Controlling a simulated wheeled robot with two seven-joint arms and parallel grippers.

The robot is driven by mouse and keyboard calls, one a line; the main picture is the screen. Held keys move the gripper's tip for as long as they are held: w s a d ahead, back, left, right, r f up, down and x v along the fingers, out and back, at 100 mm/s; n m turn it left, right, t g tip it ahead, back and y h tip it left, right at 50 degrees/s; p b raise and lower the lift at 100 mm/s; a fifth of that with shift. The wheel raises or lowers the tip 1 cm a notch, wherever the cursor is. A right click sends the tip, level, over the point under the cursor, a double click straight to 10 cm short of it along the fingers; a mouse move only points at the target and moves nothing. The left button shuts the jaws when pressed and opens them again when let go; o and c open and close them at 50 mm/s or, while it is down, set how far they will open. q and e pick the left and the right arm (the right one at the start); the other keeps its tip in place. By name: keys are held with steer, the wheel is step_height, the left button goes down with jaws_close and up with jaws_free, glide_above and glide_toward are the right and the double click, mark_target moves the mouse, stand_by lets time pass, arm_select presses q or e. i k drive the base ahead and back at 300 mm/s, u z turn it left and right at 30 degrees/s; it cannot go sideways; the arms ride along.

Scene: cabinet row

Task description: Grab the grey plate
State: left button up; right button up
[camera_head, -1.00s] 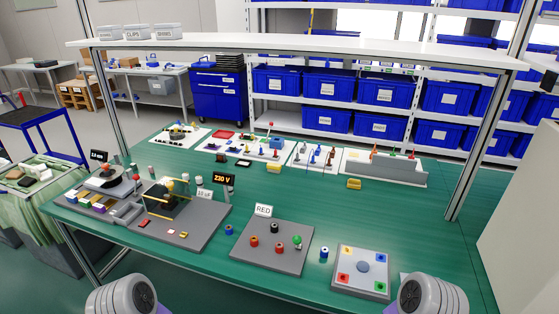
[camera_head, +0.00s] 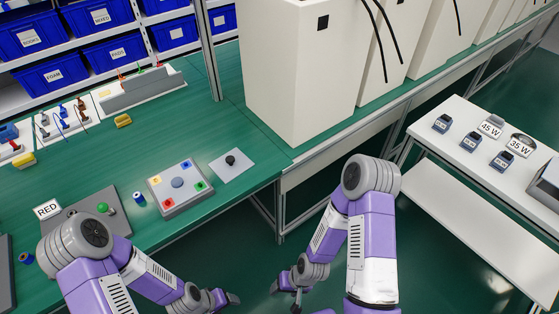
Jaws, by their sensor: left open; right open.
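A thin light grey plate (camera_head: 228,174) with a black knob (camera_head: 231,160) on it lies on the green bench near its front right corner. Left of it is a thicker grey block (camera_head: 181,204) with coloured corner squares and a round grey-blue centre. Further left is a dark grey board (camera_head: 75,212) with a RED sign, partly hidden by my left arm. My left gripper (camera_head: 229,298) is open and empty, low in front of the bench. My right gripper (camera_head: 284,291) is open and empty, low and to its right. Both are apart from the plate.
Tall cream cabinets (camera_head: 300,75) stand on the bench behind and right of the plate. A white table (camera_head: 460,150) with several small dark devices stands at the right. A blue cylinder (camera_head: 138,198) stands left of the block. Green floor lies between bench and white table.

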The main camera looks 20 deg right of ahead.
mark_target(231, 165)
steer(key=z, duration=1.8)
steer(key=i, duration=1.1)
steer(key=u, duration=2.5)
